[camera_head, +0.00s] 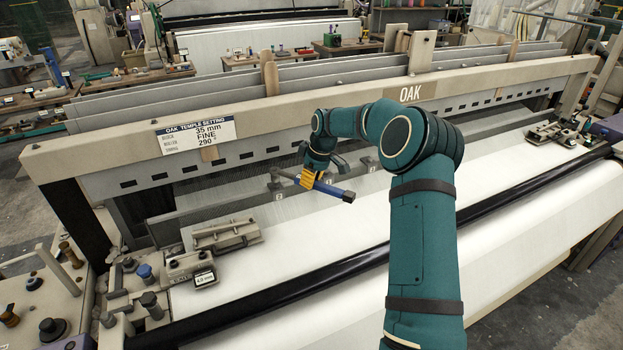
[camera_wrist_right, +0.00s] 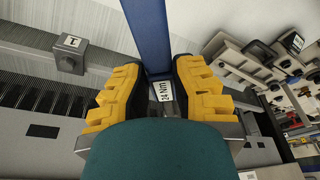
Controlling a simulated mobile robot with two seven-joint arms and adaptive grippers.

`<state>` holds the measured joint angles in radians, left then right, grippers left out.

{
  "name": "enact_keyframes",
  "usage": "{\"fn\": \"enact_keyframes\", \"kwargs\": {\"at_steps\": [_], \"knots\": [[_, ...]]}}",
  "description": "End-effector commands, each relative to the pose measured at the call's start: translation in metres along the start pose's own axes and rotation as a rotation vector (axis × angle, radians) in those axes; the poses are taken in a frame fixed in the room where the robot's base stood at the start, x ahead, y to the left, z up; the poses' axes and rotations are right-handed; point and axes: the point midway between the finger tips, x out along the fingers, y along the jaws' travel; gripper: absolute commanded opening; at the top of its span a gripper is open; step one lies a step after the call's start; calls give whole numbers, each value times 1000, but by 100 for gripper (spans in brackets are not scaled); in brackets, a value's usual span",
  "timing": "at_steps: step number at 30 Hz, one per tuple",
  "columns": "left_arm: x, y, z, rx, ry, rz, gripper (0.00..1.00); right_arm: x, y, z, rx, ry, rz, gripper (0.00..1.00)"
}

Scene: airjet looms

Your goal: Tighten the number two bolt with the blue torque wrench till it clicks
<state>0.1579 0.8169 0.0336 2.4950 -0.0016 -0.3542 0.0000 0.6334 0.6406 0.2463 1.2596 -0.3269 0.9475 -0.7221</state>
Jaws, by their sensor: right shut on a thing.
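My right gripper (camera_head: 308,178) has yellow fingers and is shut on the blue torque wrench (camera_head: 328,188), above the white cloth of the loom. In the right wrist view the fingers (camera_wrist_right: 160,92) close on both sides of the wrench, whose blue shaft (camera_wrist_right: 149,35) runs up out of the picture. A white label between the fingers reads 24 Nm. A grey block tagged 1 (camera_wrist_right: 70,55) sits left of the wrench, apart from it. In the head view, small tagged blocks stand along a bar; their numbers are too small to read, and I cannot tell the number two bolt. My left gripper is not in view.
The loom's beam (camera_head: 330,105) runs across behind the wrench, with a sign (camera_head: 196,136) reading 35 mm FINE 290. A metal fitting (camera_head: 226,235) stands on the cloth at left. The white cloth (camera_head: 290,255) in front is clear.

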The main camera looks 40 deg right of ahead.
Motion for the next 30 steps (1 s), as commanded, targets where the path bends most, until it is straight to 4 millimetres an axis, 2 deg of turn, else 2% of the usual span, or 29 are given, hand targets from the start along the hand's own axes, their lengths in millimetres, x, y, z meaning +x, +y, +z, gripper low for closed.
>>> {"fn": "enact_keyframes", "kwargs": {"at_steps": [10,30], "knots": [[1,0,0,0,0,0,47,1,0,0,0,1,1,0],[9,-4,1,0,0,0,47,15,0,4,0,1,1,0]]}}
